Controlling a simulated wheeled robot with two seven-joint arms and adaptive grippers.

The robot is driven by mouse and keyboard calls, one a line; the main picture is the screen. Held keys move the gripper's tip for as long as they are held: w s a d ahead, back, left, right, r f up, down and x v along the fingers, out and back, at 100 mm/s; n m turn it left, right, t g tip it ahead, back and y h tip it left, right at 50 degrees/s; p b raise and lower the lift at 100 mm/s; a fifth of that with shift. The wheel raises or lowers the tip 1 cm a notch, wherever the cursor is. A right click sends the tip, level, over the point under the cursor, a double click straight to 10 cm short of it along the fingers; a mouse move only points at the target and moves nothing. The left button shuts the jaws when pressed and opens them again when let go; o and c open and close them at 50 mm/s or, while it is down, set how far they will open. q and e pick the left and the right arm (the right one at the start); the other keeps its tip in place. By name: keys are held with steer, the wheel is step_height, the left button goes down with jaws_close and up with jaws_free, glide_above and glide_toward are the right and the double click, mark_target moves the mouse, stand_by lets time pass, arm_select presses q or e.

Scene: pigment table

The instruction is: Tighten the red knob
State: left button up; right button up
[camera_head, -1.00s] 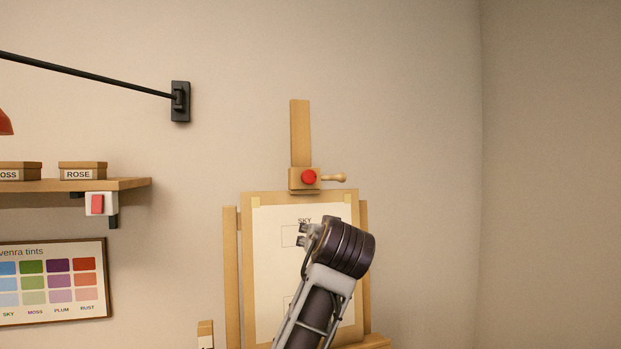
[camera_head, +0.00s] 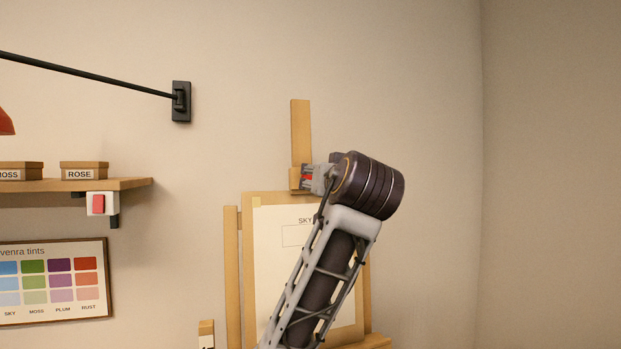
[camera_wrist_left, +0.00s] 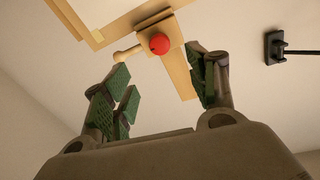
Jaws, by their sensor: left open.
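The red knob (camera_wrist_left: 160,44) sits on the wooden clamp block of the easel in the left wrist view. It shows ahead of my open fingers, near the middle of the gap. In the head view only a little of the knob (camera_head: 307,177) shows between my fingers. My left gripper (camera_head: 309,178) is in front of the clamp block, pointing at the knob. In the left wrist view its green-padded fingers (camera_wrist_left: 160,78) are apart with nothing between them that I can see gripped. Whether the pads touch the knob is unclear. My right gripper is not in view.
A wooden handle (camera_wrist_left: 127,53) sticks out beside the knob. The easel mast (camera_head: 301,130) rises above the clamp, with a taped paper sheet (camera_head: 285,260) below. A shelf (camera_head: 75,186) with boxes and a black wall bracket (camera_head: 181,101) are to the left. The right wall is bare.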

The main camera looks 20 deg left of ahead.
mark_target(310, 177)
arm_select(q)
steer(key=p+x, duration=0.4)
steer(key=x, duration=0.8)
steer(key=shift+r, duration=0.1)
steer(key=shift+p+x, duration=0.3)
steer(key=shift+x, duration=0.65)
steer(key=c, duration=1)
steer(key=shift+c, duration=0.2)
